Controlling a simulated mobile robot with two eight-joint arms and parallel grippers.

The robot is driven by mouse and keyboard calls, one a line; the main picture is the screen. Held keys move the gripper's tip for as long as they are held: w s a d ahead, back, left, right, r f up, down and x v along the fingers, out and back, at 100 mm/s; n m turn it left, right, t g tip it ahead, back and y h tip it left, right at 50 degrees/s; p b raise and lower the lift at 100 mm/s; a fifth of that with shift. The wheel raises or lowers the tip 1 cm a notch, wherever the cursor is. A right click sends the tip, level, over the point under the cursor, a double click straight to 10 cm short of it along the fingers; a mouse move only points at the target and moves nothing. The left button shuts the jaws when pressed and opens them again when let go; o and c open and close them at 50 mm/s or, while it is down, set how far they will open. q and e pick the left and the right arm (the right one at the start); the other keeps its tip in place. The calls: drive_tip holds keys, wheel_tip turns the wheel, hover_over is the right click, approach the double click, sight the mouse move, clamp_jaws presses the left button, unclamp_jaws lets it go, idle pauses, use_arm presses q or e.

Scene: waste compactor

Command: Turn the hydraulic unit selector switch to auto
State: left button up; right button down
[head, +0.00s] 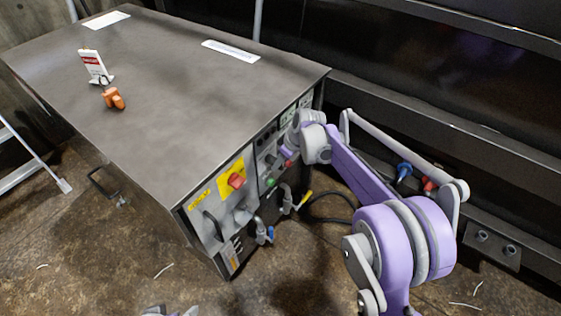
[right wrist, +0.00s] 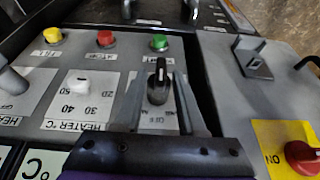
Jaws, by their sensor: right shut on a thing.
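The selector switch (right wrist: 158,82) is a black knob with a light pointer line, on a grey panel in the right wrist view. Its pointer stands along the picture's vertical, and an upside-down OFF label shows close below it. My right gripper (right wrist: 159,92) has a finger on each side of the knob and is shut on it. In the head view my purple and grey right arm reaches to the front panel of the metal cabinet (head: 160,85); the knob itself is hidden there.
Yellow (right wrist: 53,35), red (right wrist: 105,38) and green (right wrist: 159,42) buttons sit beyond the knob. A white heater dial (right wrist: 78,82) is to its left. A red rotary switch (right wrist: 302,156) on yellow is to the right. An orange padlock (head: 113,98) lies on the cabinet top.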

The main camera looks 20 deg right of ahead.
drive_tip(key=shift+d, duration=0.1)
drive_tip(key=shift+w+d+g+y+p, duration=0.15)
drive_tip(key=shift+g+y+p, duration=0.15)
drive_tip(key=shift+g+y, duration=0.4)
drive_tip(key=shift+w+d+f+m+g+y+b, duration=0.1)
drive_tip(key=shift+m+g+y, duration=0.2)
drive_tip(key=shift+g+y, duration=0.4)
drive_tip(key=shift+w+d+f+m+g+y+b, duration=0.15)
drive_tip(key=shift+m+g+y, duration=0.25)
drive_tip(key=shift+y, duration=0.65)
drive_tip(key=shift+f+m+g+y+b, duration=0.1)
drive_tip(key=shift+m+g+y, duration=0.1)
drive_tip(key=shift+g+y, duration=0.55)
drive_tip(key=shift+y, duration=0.3)
drive_tip(key=c, duration=0.9)
unclamp_jaws()
drive_tip(key=shift+o, duration=0.2)
